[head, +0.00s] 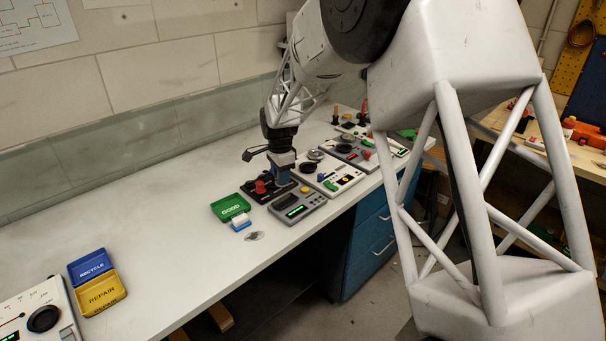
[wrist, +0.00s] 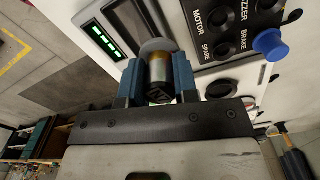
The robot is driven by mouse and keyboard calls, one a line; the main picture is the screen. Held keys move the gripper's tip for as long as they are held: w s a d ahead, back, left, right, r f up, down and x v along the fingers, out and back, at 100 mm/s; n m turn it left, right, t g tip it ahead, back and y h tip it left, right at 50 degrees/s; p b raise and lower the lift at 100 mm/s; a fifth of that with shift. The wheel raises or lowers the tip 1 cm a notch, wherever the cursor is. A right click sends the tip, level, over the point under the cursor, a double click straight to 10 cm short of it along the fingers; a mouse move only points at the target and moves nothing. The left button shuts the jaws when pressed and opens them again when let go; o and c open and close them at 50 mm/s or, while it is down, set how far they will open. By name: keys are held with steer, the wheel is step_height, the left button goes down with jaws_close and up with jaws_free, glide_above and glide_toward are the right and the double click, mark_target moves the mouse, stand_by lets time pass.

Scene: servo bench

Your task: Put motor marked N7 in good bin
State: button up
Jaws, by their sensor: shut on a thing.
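My gripper (head: 283,174) is over the test devices on the bench, right of the green GOOD bin (head: 219,205). In the wrist view, its blue fingers (wrist: 158,66) are shut on a small cylindrical motor (wrist: 159,72) with a gold and silver body and a dark end. In the head view the fingers hide the motor.
A blue-and-white block (head: 240,222) and a small clear item (head: 254,236) lie in front of the GOOD bin. Blue RECYCLE (head: 90,266) and yellow REPAIR (head: 102,294) bins stand at left. A grey device (head: 297,207) and several panels crowd the right. The middle bench is clear.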

steer(key=s+a+n, duration=0.3)
steer(key=s+a, duration=0.1)
steer(key=a, duration=1.2)
steer(key=shift+s+a+n, duration=0.2)
steer(key=shift+a+n, duration=0.1)
steer(key=shift+f, duration=0.1)
steer(key=shift+f, duration=3.3)
steer(key=shift+f, duration=0.2)
steer(key=o, duration=1)
steer(key=shift+c, duration=1.3)
